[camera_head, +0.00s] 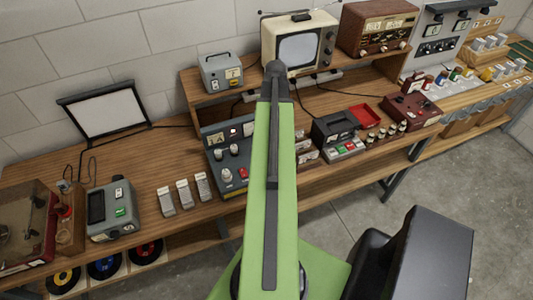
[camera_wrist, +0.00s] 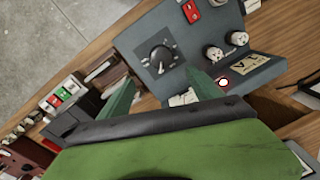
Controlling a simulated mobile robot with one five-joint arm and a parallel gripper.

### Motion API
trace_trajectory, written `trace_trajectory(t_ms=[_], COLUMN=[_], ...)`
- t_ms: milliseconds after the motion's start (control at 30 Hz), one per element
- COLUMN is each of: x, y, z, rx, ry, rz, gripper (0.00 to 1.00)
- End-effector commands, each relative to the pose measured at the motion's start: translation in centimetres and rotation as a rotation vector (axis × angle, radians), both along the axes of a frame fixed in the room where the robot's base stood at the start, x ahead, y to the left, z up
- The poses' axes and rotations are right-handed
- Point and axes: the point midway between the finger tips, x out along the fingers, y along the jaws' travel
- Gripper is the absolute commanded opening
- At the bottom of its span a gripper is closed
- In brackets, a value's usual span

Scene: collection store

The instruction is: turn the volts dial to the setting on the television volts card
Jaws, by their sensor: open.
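The dial (camera_wrist: 160,55), black with a pale pointer and marks around it, sits on the blue-grey control panel (camera_wrist: 140,35) in the wrist view. Its lettering is too small to read. My gripper (camera_wrist: 160,78) is open and empty, its two green fingers apart on either side below the dial in the picture. I cannot tell whether they touch the panel. In the head view the panel (camera_head: 212,135) stands on the bench, its right part hidden by my arm. The cream television (camera_head: 326,28) stands on the shelf behind. I cannot make out the volts card's text.
Two pale knobs (camera_wrist: 226,46), a red switch (camera_wrist: 190,10) and a lit lamp (camera_wrist: 223,82) share the panel. A dark device with coloured buttons (camera_head: 335,132) stands right of my arm. Small grey blocks (camera_head: 184,193) lie left of the panel.

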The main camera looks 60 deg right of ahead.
Motion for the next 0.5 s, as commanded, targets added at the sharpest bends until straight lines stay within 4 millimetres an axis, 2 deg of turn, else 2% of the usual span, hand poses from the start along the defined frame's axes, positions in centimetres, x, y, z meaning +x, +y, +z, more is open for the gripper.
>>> trace_trajectory(t_ms=[33, 500], x=[0.1, 0.7], y=[0.0, 0.5], z=[-2.0, -11.9], rx=[0.000, 0.000], ry=[0.000, 0.000], rz=[0.001, 0.003], gripper=[0.74, 0.74])
